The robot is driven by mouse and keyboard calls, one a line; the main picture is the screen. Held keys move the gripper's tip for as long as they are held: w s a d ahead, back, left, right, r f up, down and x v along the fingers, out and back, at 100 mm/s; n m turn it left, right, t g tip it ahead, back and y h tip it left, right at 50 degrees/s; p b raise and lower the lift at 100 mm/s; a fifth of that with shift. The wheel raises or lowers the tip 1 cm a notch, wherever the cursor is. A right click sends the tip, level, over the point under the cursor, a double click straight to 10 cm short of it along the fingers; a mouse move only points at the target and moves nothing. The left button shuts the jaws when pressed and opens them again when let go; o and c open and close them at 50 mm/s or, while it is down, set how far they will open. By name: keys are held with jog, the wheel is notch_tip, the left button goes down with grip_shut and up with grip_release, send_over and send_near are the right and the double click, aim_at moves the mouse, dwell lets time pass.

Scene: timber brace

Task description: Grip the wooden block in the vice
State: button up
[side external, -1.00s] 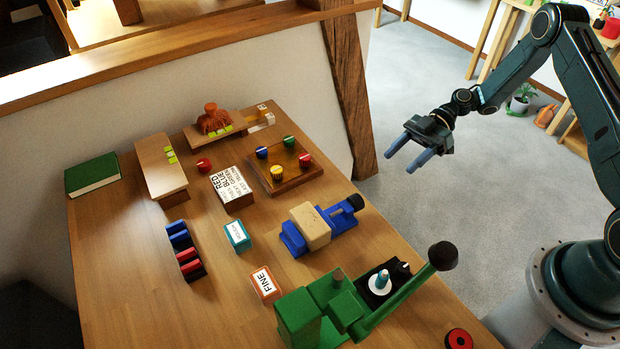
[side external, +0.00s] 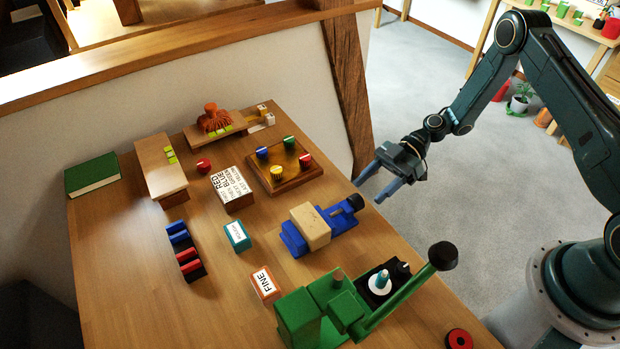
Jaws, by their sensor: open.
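The pale wooden block (side external: 311,227) sits between the jaws of the blue vice (side external: 338,219) on the table. The vice has a black knob (side external: 355,202) on its right end. Whether the jaws touch the block on both sides I cannot tell. My gripper (side external: 366,187) is open and empty. In the picture it shows just right of the vice's knob, by the table's right edge. Its two blue-grey fingers point down to the left.
A green lever press (side external: 345,307) stands in front of the vice, its black-knobbed lever raised to the right. Behind the vice is a wooden board (side external: 276,172) with coloured knobs. A white-topped lettered block (side external: 232,187), a teal box (side external: 237,235) and an orange FINE box (side external: 265,283) stand left.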

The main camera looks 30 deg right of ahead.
aim_at(355, 203)
jog(key=shift+x, duration=1.95)
jog(key=c, duration=1)
jog(key=shift+m, duration=0.3)
jog(key=shift+w+f+m+g+y, duration=0.1)
jog(key=shift+m+g+y, duration=0.05)
jog(key=shift+m+g, duration=0.6)
jog(key=shift+w+m+g+y, duration=0.15)
jog(key=shift+m+g, duration=0.4)
jog(key=shift+m, duration=0.4)
